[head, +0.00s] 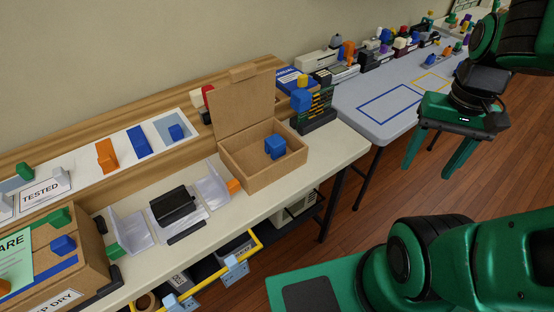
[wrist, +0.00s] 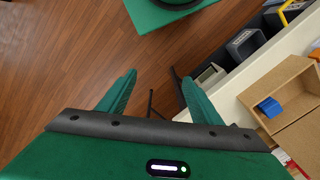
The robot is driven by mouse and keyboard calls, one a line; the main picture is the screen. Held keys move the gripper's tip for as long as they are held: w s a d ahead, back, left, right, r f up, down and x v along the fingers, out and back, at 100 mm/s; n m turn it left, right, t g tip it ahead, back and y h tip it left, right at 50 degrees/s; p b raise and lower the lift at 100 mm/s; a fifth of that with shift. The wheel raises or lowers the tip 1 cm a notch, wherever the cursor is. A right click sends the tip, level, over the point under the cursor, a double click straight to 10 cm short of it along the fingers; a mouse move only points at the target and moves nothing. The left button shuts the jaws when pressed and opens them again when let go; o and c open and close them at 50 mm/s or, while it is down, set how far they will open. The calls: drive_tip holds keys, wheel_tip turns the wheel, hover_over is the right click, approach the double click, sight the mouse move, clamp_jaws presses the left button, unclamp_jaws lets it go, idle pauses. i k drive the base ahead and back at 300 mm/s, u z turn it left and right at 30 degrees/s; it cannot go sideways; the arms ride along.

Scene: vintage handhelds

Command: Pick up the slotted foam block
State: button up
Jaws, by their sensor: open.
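A blue block (head: 275,147) with a stepped, notched shape sits inside an open cardboard box (head: 262,181) on the bench; it also shows in the wrist view (wrist: 270,107). A black block (head: 174,204) lies on the bench between clear plastic trays, left of the box. I cannot tell for sure which of these is the slotted foam block. My gripper (head: 430,170) is open and empty, fingers pointing down, in the air right of the bench, well apart from both blocks. In the wrist view its fingers (wrist: 158,77) are spread above the floor.
The box's lid (head: 243,105) stands up at its back. A dark rack (head: 317,112) with coloured pieces stands right of the box. A grey table (head: 400,98) is at the back right. Bins (head: 236,246) sit under the bench's front edge. The wooden floor (head: 340,215) between is clear.

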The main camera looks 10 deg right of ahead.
sight(275, 144)
drive_tip(key=z, duration=0.5)
drive_tip(key=k, duration=0.65)
drive_tip(key=i, duration=1)
